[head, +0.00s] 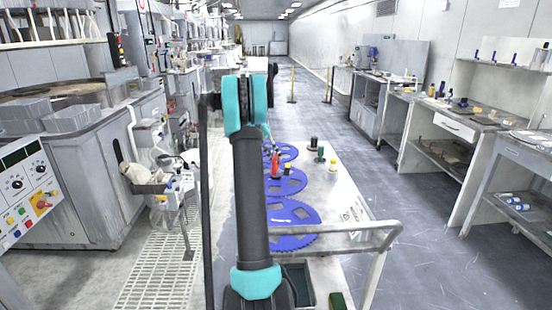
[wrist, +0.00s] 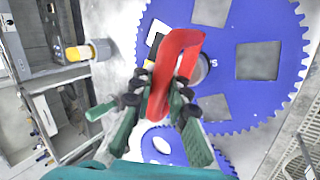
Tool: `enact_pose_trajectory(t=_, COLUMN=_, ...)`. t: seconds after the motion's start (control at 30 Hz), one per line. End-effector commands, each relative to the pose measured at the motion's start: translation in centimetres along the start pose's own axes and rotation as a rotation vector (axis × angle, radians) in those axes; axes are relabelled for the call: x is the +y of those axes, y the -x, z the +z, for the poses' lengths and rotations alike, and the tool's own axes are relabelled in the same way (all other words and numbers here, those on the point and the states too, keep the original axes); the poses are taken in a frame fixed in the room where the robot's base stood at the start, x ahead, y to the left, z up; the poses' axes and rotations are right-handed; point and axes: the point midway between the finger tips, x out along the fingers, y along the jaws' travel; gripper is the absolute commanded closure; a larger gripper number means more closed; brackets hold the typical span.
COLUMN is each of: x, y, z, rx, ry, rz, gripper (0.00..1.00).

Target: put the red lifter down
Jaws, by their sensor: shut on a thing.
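The red lifter (wrist: 173,60) is a red, loop-shaped handle, held between the dark fingers of my gripper (wrist: 162,88) in the wrist view. In the head view the lifter (head: 276,161) is a small red shape just right of my arm, over the row of blue platens. Behind it in the wrist view is a large blue toothed platen (wrist: 221,68) with square cut-outs. A second blue platen (wrist: 160,146) lies below it. I cannot tell whether the lifter touches the platen. My arm hides part of the platens in the head view.
The blue platens lie in a row on a pale cart top (head: 335,190) with a metal rail (head: 340,240). Small dark and green bottles (head: 320,153) stand right of the platens. A yellow-and-white cylinder (wrist: 88,51) shows in the wrist view. A dark tray (head: 299,283) sits at the near end.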

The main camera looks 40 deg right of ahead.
Motion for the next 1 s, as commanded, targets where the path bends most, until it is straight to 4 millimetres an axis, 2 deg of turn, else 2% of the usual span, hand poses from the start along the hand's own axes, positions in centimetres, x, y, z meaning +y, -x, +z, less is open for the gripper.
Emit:
enact_pose_trajectory(t=0.4, x=-0.27, y=-0.47, z=0.02, rx=0.000, ry=0.000, rz=0.001, gripper=1.00)
enact_pose_trajectory(t=0.43, x=-0.34, y=-0.52, z=0.00, rx=0.000, ry=0.000, rz=0.000, gripper=0.83)
enact_pose_trajectory(t=0.6, x=-0.32, y=-0.49, z=0.01, rx=0.000, ry=0.000, rz=0.000, gripper=0.64)
enact_pose_trajectory(t=0.87, x=-0.29, y=-0.45, z=0.01, rx=0.000, ry=0.000, rz=0.000, gripper=0.64)
enact_pose_trajectory(t=1.0, x=-0.18, y=0.30, z=0.00, rx=0.001, ry=0.001, rz=0.000, gripper=0.64)
